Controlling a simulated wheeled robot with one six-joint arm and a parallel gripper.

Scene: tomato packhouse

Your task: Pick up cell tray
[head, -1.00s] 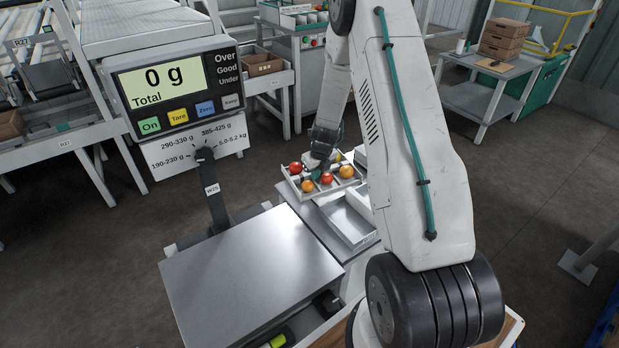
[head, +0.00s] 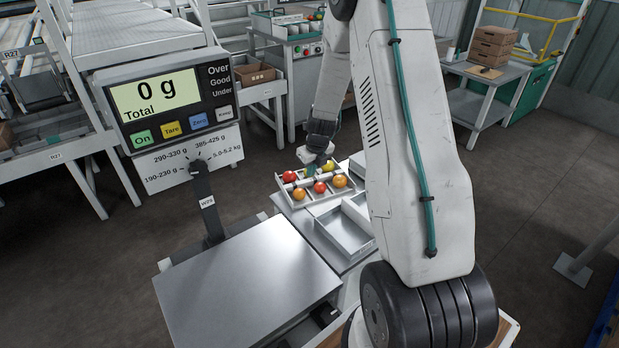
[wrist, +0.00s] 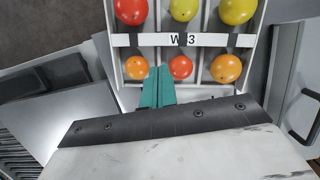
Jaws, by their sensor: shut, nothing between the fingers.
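The cell tray (head: 309,203) is white and divided into small cells holding red, orange and yellow tomatoes. It sits beyond the scale plate. In the wrist view, its white label strip (wrist: 148,40) runs between two rows of filled cells. My gripper (head: 310,168) is above the tray's far side in the head view. In the wrist view, its teal fingers (wrist: 158,74) are together with nothing between them, overlapping the near edge between an orange and a red tomato. I cannot tell whether they touch the tray. My wrist hides part of its far side.
An empty grey open tray (head: 345,232) lies just nearer than the cell tray. The scale plate (head: 245,285) is bare, and its display (head: 160,98) reads 0 g. A cart with brown boxes (head: 490,70) stands back right. Floor to the right is mostly clear.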

